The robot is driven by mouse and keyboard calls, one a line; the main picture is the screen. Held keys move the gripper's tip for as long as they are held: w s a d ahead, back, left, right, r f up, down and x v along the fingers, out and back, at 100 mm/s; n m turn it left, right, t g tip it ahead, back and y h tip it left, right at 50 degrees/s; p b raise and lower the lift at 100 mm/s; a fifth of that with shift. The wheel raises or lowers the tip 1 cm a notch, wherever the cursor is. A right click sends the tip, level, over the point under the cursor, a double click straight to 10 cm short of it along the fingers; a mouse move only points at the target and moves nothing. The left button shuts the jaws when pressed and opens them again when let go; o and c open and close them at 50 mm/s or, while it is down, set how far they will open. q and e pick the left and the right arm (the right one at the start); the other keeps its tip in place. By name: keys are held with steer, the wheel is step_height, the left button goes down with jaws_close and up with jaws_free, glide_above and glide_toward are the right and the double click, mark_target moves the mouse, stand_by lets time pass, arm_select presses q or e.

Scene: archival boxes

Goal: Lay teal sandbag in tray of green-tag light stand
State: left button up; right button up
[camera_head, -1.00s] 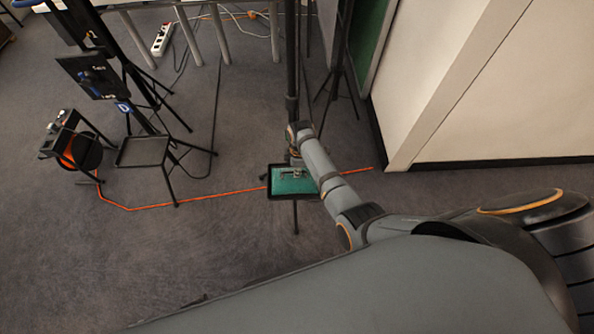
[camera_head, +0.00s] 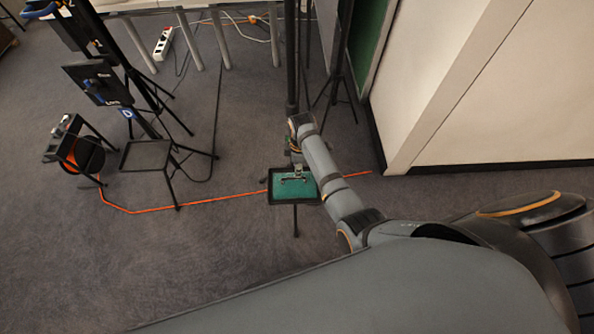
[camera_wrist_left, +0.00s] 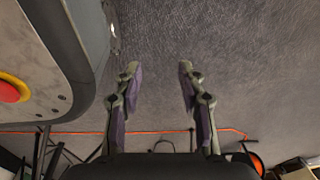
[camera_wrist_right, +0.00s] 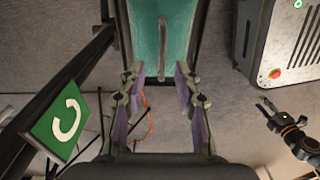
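The teal sandbag (camera_head: 306,190) lies in the black tray (camera_head: 293,203) on a light stand; it fills most of the tray floor. In the right wrist view the sandbag (camera_wrist_right: 148,36) shows a pale strap along its middle, inside the dark tray rim (camera_wrist_right: 195,40). A green tag (camera_wrist_right: 68,122) with a white mark is on the stand's pole at left. My right gripper (camera_wrist_right: 158,74) is open and empty, above the near end of the sandbag, its fingers apart from the strap. My left gripper (camera_wrist_left: 157,72) is open and empty over bare carpet.
Another stand with an empty black tray (camera_head: 146,155) and a blue tag (camera_head: 127,113) stands at left. An orange cable (camera_head: 190,200) crosses the carpet. A power strip (camera_head: 163,43) lies at the back. A pale wall (camera_head: 500,110) is at right. The front carpet is clear.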

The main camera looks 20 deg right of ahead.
arm_select(q)
steer(key=s+p, duration=0.1)
steer(key=s, duration=0.2)
steer(key=shift+s+r, duration=0.15)
steer(key=shift+s, duration=0.05)
arm_select(e)
step_height(320, 180, up, 6)
steer(key=shift+d+r, duration=0.15)
steer(key=shift+s, duration=0.1)
